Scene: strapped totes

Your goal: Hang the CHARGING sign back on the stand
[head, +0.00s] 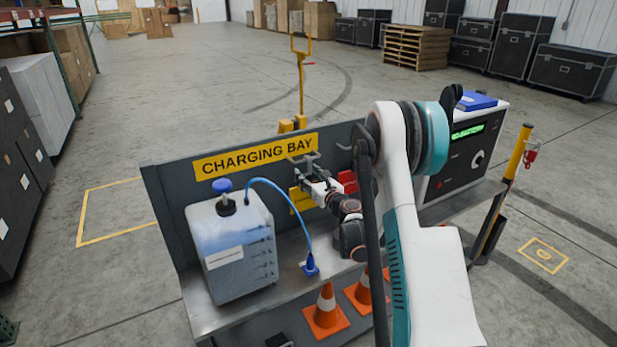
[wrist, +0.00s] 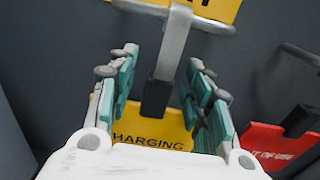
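The yellow CHARGING sign (wrist: 155,138) shows low between my fingers in the wrist view, its left part covered by a finger and its lower part by my gripper's palm. In the head view it is a yellow patch (head: 300,201) against the grey board, partly behind my gripper. A metal hook (wrist: 172,50) with a black end hangs in front of the sign; I cannot tell whether they touch. My gripper (wrist: 160,62) is open, with its teal-padded fingers apart on either side of the hook.
A red sign (wrist: 268,146) hangs to the right under another hook. A white tank (head: 232,255) with a blue hose (head: 285,205) stands left on the shelf. Orange cones (head: 326,308) are below my arm. A charger unit (head: 463,150) and a yellow post (head: 518,152) are right.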

